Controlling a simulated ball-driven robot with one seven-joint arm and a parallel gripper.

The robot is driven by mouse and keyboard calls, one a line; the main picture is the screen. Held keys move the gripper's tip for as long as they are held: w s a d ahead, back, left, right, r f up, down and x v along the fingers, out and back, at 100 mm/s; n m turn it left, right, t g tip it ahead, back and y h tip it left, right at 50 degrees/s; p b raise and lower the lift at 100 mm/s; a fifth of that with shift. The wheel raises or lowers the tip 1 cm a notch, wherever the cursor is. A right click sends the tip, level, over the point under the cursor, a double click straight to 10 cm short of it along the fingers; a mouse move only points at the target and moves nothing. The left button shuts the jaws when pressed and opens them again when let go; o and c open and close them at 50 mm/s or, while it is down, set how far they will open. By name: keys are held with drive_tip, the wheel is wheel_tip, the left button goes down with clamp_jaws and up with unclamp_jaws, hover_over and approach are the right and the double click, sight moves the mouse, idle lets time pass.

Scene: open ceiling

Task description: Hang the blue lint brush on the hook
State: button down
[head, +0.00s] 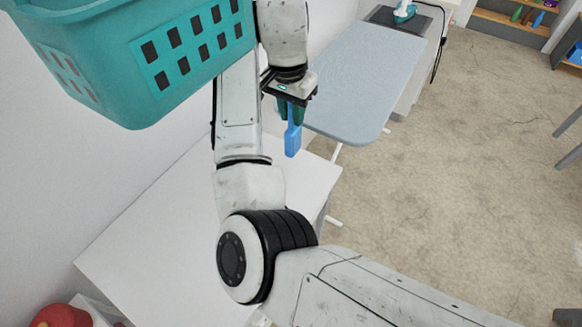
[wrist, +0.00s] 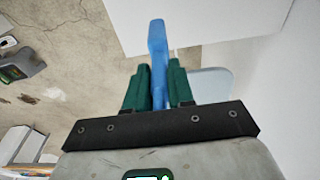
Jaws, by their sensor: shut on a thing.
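The blue lint brush (head: 293,138) is held in my gripper (head: 290,112) in the head view, pointing down in front of the ironing board's near left edge. In the wrist view the brush (wrist: 158,55) stands out between the two green fingers of my gripper (wrist: 159,85), which are shut on it. Part of the brush between the fingers is hidden. I cannot make out the hook in either view.
A teal laundry basket (head: 110,60) is close at the upper left. A grey-blue ironing board (head: 365,75) is behind the gripper, with an iron (head: 404,12) beyond it. A white tabletop (head: 150,240) lies below my arm. Open floor (head: 450,190) is at right.

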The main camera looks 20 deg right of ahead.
sight(292, 144)
wheel_tip(292, 144, down, 9)
drive_tip(key=shift+f+p, duration=0.2)
drive_tip(key=shift+p, duration=0.75)
drive_tip(key=shift+s, duration=0.1)
drive_tip(key=c, duration=1)
unclamp_jaws()
drive_tip(key=shift+f, duration=0.1)
drive_tip(key=shift+f+b, duration=0.2)
drive_tip(key=shift+b, duration=0.5)
drive_tip(key=r, duration=0.5)
drive_tip(key=r+b, duration=0.1)
drive_tip(key=r, duration=0.5)
drive_tip(key=shift+s+a, duration=0.15)
drive_tip(key=shift+s, duration=0.05)
drive_tip(key=shift+r, duration=0.1)
